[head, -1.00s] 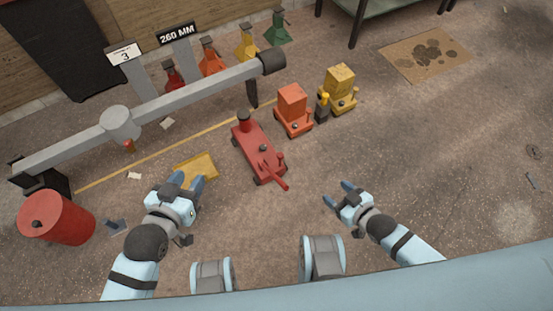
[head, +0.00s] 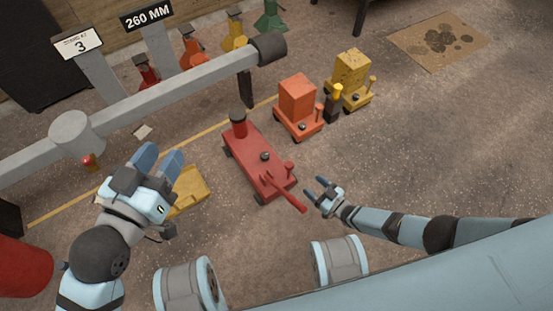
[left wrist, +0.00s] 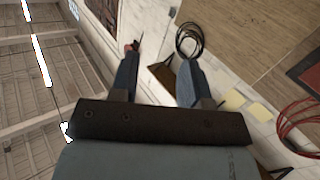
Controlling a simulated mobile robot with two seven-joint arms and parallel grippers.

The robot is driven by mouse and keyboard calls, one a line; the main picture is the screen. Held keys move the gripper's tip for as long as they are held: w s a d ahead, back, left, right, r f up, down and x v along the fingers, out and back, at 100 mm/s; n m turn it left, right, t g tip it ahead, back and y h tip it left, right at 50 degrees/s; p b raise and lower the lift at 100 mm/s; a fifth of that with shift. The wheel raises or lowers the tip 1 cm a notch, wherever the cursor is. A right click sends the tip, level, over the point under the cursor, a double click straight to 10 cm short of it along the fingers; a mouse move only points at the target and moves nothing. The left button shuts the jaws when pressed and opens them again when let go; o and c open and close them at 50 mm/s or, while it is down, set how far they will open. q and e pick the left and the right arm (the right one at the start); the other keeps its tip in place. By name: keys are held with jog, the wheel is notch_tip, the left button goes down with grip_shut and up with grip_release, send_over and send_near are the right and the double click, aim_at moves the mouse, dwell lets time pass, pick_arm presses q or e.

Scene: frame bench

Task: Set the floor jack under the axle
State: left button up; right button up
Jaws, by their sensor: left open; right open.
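The red floor jack (head: 258,165) stands on the floor in the middle of the head view, its round saddle post (head: 237,124) at the far end and its handle (head: 284,190) pointing toward me. The grey axle (head: 170,98) runs across the upper left, with a round housing in its length. The jack's saddle end is in front of the axle, not beneath it in this view. My left gripper (head: 158,163) is open and empty, left of the jack near a yellow piece. My right gripper (head: 316,190) is open and empty, just right of the jack's handle.
Coloured stands line the wall behind the axle. Signs read 3 (head: 78,44) and 260 MM (head: 147,16). A yellow wedge-like piece (head: 188,190) and red drum (head: 22,268) are at left.

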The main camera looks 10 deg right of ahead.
aim_at(286, 162)
jog(key=b+x, duration=0.4)
jog(key=x, duration=0.9)
jog(key=shift+w+f, duration=0.1)
jog(key=shift+w, duration=0.05)
jog(key=shift+w+a, duration=0.3)
jog(key=shift+w, duration=0.2)
pick_arm(q)
jog(key=w+m, duration=0.1)
jog(key=w+a+m+t+h, duration=0.1)
jog(key=m, duration=0.1)
jog(key=shift+a+r, duration=0.15)
jog(key=shift+r, duration=0.2)
pick_arm(e)
grip_shut()
